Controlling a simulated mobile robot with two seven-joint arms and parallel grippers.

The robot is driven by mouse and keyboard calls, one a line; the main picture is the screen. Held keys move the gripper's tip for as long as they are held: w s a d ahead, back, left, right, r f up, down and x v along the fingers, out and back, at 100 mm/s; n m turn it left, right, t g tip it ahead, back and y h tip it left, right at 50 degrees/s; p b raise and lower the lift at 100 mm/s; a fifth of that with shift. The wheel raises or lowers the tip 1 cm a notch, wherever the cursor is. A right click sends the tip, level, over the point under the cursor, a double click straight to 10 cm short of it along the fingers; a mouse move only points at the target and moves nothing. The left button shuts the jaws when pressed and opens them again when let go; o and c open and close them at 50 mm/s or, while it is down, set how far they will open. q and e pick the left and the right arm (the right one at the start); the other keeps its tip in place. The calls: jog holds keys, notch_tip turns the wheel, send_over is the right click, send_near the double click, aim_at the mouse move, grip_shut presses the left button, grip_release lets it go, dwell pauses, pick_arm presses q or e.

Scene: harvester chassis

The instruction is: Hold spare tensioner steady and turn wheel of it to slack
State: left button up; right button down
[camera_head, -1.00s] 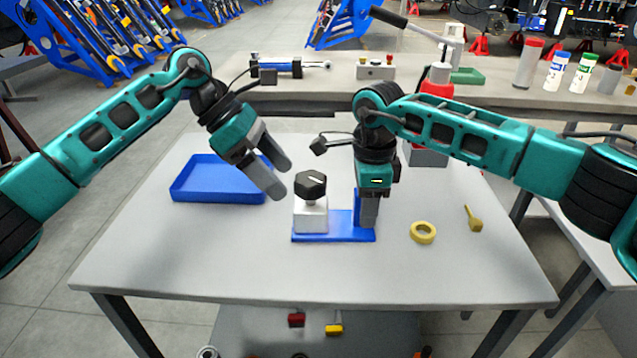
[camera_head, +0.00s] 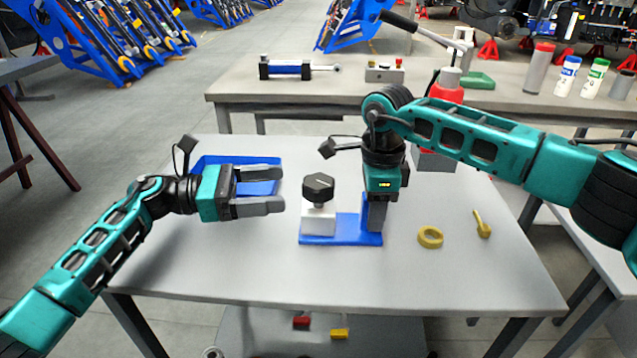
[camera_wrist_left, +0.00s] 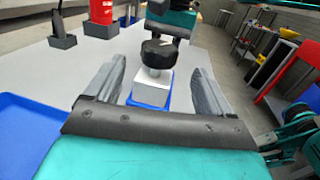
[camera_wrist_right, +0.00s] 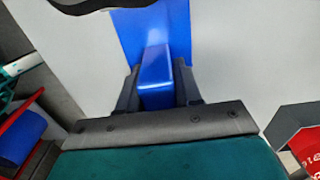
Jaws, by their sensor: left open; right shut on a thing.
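The spare tensioner stands on the table with a blue base (camera_head: 335,240), a white block (camera_head: 318,221) and a black wheel (camera_head: 318,187) on top. Its blue upright post (camera_wrist_right: 157,75) is between the fingers of my right gripper (camera_head: 376,222), which is shut on it from above. My left gripper (camera_head: 282,190) is open and empty, level, to the left of the wheel and pointing at it. In the left wrist view the black wheel (camera_wrist_left: 159,53) and white block (camera_wrist_left: 152,88) show ahead between the open fingers, apart from them.
A blue tray (camera_head: 215,163) lies behind my left gripper. A yellow ring (camera_head: 430,237) and a yellow key-like part (camera_head: 482,224) lie to the right of the base. A red bottle-like thing (camera_head: 446,92) stands behind my right arm. The table front is clear.

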aim_at(319, 181)
pick_arm(q)
jog(key=d, duration=0.3)
jog(key=w+d, duration=0.1)
jog(key=d, duration=0.4)
jog(key=shift+w+d, duration=0.15)
jog(key=shift+d, duration=0.15)
jog(key=c, duration=1)
jog(key=shift+o, duration=0.2)
jog(key=shift+f+n+t+y, duration=0.1)
jog(key=shift+n+t+y, duration=0.2)
jog(key=shift+n+t, duration=0.8)
jog(key=shift+n+t+y, duration=0.5)
jog(key=shift+n+t, duration=0.15)
jog(key=shift+t, duration=0.55)
jog(key=shift+n+t+y, duration=0.5)
jog(key=shift+n+t, duration=0.15)
jog(key=shift+t, duration=0.55)
jog(key=o, duration=1)
jog(key=shift+c, duration=0.2)
